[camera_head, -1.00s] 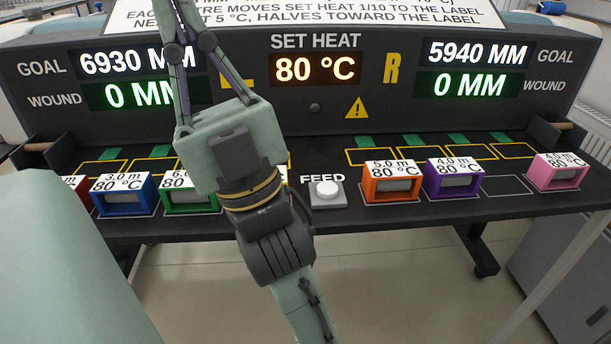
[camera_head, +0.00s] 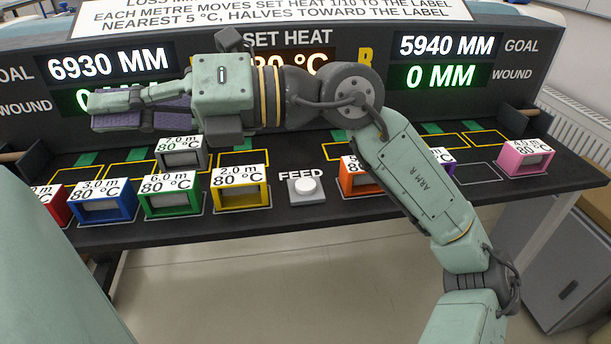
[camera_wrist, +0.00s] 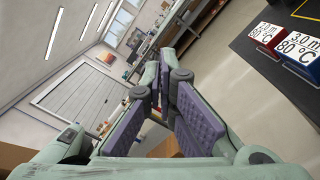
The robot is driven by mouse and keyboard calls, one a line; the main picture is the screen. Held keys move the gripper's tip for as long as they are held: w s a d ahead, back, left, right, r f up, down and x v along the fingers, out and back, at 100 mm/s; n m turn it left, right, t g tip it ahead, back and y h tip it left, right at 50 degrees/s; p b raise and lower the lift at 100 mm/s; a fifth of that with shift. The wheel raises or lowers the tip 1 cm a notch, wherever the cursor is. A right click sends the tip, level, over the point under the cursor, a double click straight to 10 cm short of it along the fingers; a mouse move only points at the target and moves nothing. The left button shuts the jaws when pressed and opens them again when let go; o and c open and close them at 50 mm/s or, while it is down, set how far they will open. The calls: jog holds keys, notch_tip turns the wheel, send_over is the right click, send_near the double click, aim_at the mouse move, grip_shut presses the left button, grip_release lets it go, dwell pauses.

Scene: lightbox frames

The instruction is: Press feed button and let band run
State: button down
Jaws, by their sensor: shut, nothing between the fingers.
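The white feed button (camera_head: 306,187) sits on a small grey base at the front middle of the black bench, beside the label FEED. It looks clear of my arm, which passes behind and to its right. My gripper (camera_head: 97,108) is shut and empty, in front of the left display, pointing left. In the wrist view my gripper's fingers (camera_wrist: 158,88) meet with nothing between them. The left goal display (camera_head: 110,62) reads 6930 MM, and its wound figure is mostly hidden by my gripper. The right wound display (camera_head: 440,77) reads 0 MM, under a goal of 5940 MM.
Blue (camera_head: 103,205), green (camera_head: 172,198) and yellow (camera_head: 240,195) blocks stand left of the button, with red at far left. A grey block (camera_head: 183,157) stands behind. Orange (camera_head: 354,180) and purple blocks are partly hidden by my arm; pink (camera_head: 524,160) is far right.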

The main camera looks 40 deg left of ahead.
jog(key=w+d+f+m+t+h, duration=0.1)
jog(key=w+f+m+t, duration=0.2)
jog(key=w, duration=0.6)
jog(key=w+d+f+m+t, duration=0.1)
jog(key=w+f+m+t, duration=0.2)
jog(key=w+f+t, duration=0.2)
jog(key=w+d+f+m+t+h, duration=0.1)
jog(key=w+f+m+t, duration=0.2)
jog(key=w, duration=1)
jog(key=f+t, duration=0.1)
jog(key=t, duration=0.2)
jog(key=shift+f+t+h+p, duration=0.15)
jog(key=shift+t+h+p, duration=0.15)
jog(key=shift+t+p, duration=0.1)
jog(key=shift+f, duration=0.1)
jog(key=b, duration=0.6)
send_over(309, 182)
notch_tip(309, 182, down, 8)
jog(key=shift+f, duration=0.35)
jog(key=shift+f+b, duration=0.1)
jog(key=shift+b, duration=0.2)
jog(key=shift+f+b, duration=0.35)
jog(key=shift+b, duration=0.1)
